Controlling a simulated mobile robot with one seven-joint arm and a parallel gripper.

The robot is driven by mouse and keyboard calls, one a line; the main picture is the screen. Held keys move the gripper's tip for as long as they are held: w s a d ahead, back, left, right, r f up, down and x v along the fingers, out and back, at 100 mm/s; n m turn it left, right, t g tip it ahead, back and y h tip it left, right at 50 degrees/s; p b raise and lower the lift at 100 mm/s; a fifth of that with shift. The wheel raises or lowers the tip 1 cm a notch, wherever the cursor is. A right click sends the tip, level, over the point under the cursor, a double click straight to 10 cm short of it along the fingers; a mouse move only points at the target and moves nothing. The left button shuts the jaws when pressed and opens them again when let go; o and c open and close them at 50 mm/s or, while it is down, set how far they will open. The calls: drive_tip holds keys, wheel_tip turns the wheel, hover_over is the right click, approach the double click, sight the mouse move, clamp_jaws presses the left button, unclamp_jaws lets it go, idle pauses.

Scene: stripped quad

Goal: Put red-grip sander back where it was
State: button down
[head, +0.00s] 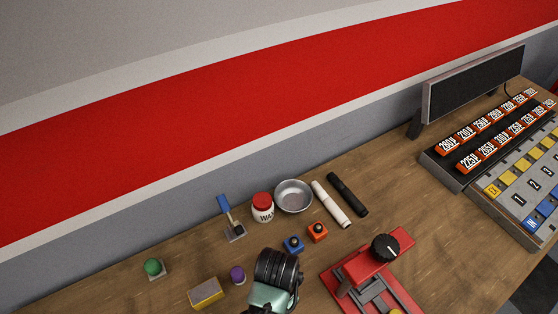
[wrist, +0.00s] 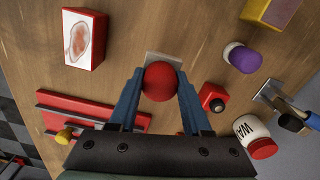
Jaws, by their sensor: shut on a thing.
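The red-grip sander shows in the wrist view as a round red grip (wrist: 160,82) with a pale grey base (wrist: 164,59) partly hidden behind it. My gripper (wrist: 160,88) has its two blue fingers closed on either side of the red grip. I cannot tell whether the base touches the table or hangs above it. In the head view the sander and the fingertips are hidden behind my arm. A similar sander with a green grip (head: 152,267) stands at the left of the table in the head view.
Near my gripper in the wrist view are a red block with a black knob (wrist: 212,98), a purple-topped jar (wrist: 242,57), a scraper (wrist: 272,97), a wax jar (wrist: 256,136), a picture box (wrist: 84,38) and a red railed fixture (wrist: 100,112). Bare wood shows between them.

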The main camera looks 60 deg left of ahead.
drive_tip(key=shift+f, duration=2.7)
drive_tip(key=shift+f, duration=0.1)
drive_tip(key=shift+c, duration=1.8)
unclamp_jaws()
